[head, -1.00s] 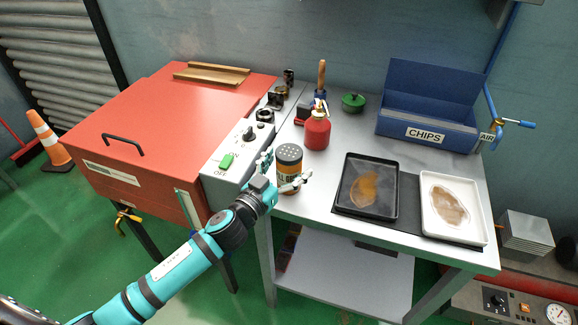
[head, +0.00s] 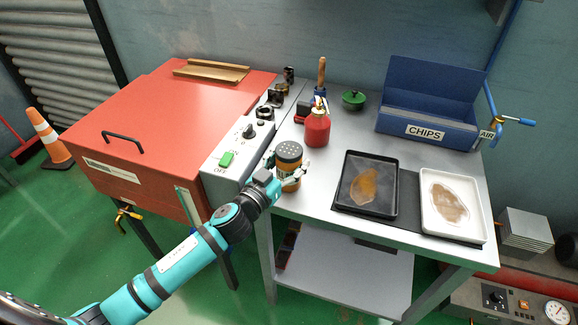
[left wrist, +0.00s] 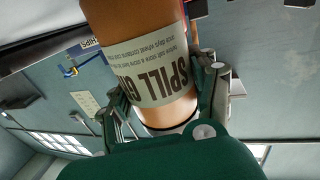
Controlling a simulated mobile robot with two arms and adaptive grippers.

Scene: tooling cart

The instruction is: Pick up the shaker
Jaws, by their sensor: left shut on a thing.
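The shaker (head: 288,160) is an orange-brown can with a grey perforated lid, upright at the near left edge of the metal table. My left gripper (head: 280,180) is shut on it from the near side, with fingers around its body. In the left wrist view the shaker (left wrist: 150,70) fills the space between the fingers, and its pale label reads "SPILL G…". I cannot tell whether its base touches the table. My right gripper is not in view.
A red can (head: 317,130) stands just behind the shaker. A control box (head: 235,155) is to the left. A black tray (head: 352,205) and a white tray (head: 428,222) lie to the right. A blue CHIPS bin (head: 400,128) is at the back. Bare tabletop lies between shaker and black tray.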

